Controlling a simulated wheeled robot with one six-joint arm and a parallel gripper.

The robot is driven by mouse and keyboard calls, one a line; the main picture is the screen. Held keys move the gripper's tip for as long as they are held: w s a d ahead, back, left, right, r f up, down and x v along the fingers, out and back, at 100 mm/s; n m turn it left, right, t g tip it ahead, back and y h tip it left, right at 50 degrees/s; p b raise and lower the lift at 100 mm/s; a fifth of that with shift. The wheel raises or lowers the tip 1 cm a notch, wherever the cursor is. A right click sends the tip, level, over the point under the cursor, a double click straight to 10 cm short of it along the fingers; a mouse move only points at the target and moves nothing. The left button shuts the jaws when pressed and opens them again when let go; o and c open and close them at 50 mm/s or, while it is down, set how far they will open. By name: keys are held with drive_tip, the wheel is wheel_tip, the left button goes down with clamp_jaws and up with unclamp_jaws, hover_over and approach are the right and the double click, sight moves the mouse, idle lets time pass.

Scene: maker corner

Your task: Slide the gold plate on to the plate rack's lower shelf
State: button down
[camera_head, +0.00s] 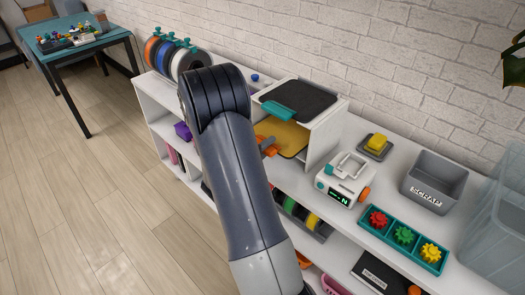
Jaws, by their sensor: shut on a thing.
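The gold plate (290,138) lies flat, at least partly between the side walls of the white plate rack (325,135), below the dark plate (300,99). An orange part shows at its near edge. My gripper (268,147) is at that near edge, shut on the gold plate, with only a small part showing past my arm. My arm hides the plate's left part and much of the rack's left side. I cannot tell whether the plate rests on the lower shelf or how deep it sits.
The dark plate with a teal handle lies on the rack's upper level. Filament spools (175,55) stand left. A white device (343,180), a gear tray (403,236) and a grey scrap bin (434,183) stand right on the white shelf unit. Open floor lies left.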

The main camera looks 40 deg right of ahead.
sight(280, 139)
drive_tip(key=shift+w+d+b, duration=0.15)
drive_tip(key=shift+d+b, duration=0.1)
drive_tip(key=shift+d, duration=1.1)
drive_tip(key=shift+w+d+b, duration=0.1)
drive_tip(key=shift+d+b, duration=0.1)
drive_tip(key=shift+d, duration=1.15)
drive_tip(key=shift+d+f+b, duration=0.2)
drive_tip(key=shift+f+b, duration=0.6)
drive_tip(key=shift+f, duration=0.5)
drive_tip(key=shift+c, duration=0.2)
unclamp_jaws()
drive_tip(key=shift+f, duration=0.25)
